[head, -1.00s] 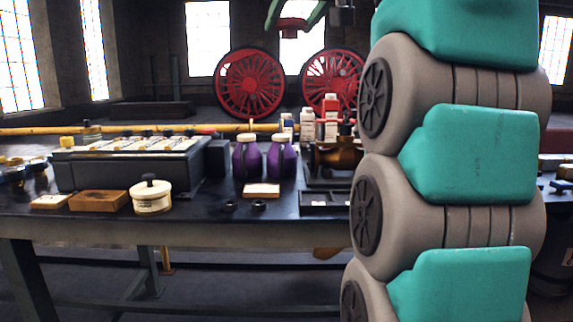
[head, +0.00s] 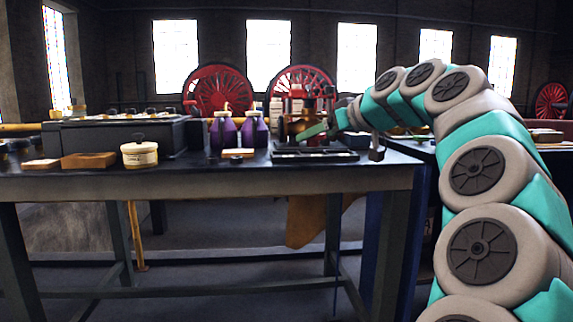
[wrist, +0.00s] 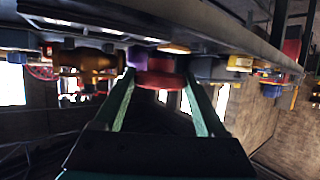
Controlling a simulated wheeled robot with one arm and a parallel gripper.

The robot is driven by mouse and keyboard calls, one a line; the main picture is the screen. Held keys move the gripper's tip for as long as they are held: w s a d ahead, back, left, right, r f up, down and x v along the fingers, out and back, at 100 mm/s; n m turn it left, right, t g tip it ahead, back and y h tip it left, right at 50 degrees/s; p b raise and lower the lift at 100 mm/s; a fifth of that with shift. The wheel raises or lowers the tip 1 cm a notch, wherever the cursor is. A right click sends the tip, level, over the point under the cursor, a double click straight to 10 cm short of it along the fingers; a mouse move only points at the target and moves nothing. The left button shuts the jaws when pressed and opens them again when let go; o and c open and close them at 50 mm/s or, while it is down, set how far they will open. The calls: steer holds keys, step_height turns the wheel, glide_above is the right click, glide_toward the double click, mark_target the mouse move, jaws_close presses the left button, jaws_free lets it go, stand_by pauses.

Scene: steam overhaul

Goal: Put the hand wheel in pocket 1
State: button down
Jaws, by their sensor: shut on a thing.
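My gripper (wrist: 160,82) is shut on the red hand wheel (wrist: 158,80), which sits between its two green fingertips in the wrist view. In the head view my gripper (head: 308,132) reaches in from the right, low over the bench beside a brass valve body (head: 296,124); the wheel is hard to make out there. A dark, low tray (head: 315,156) lies at the bench's front edge just below the gripper. Its compartments are too flat to tell apart from this angle, so I cannot tell which is pocket 1.
Two purple bottles (head: 223,133) stand left of the valve. A cream tin (head: 139,155), a wooden block (head: 88,161) and a long grey case (head: 120,137) are farther left. The bench's front edge (head: 200,183) runs below. Some dark bench top is clear between tin and bottles.

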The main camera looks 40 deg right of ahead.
steer(key=w+d, duration=0.1)
steer(key=w, duration=0.3)
steer(key=w+d+f, duration=0.1)
steer(key=w, duration=0.4)
steer(key=w+d+p, duration=0.1)
steer(key=w, duration=0.3)
steer(key=shift+w+d+f, duration=0.25)
steer(key=shift+w+d, duration=0.05)
steer(key=shift+w+d+r, duration=0.1)
steer(key=shift+w+d, duration=0.05)
steer(key=shift+w, duration=0.15)
steer(key=shift+w+d+f, duration=0.1)
steer(key=shift+w+f, duration=0.1)
steer(key=shift+w, duration=0.4)
steer(key=shift+s+f, duration=0.1)
steer(key=shift+f, duration=1.6)
steer(key=shift+f+b, duration=0.2)
steer(key=shift+b, duration=0.2)
jaws_free()
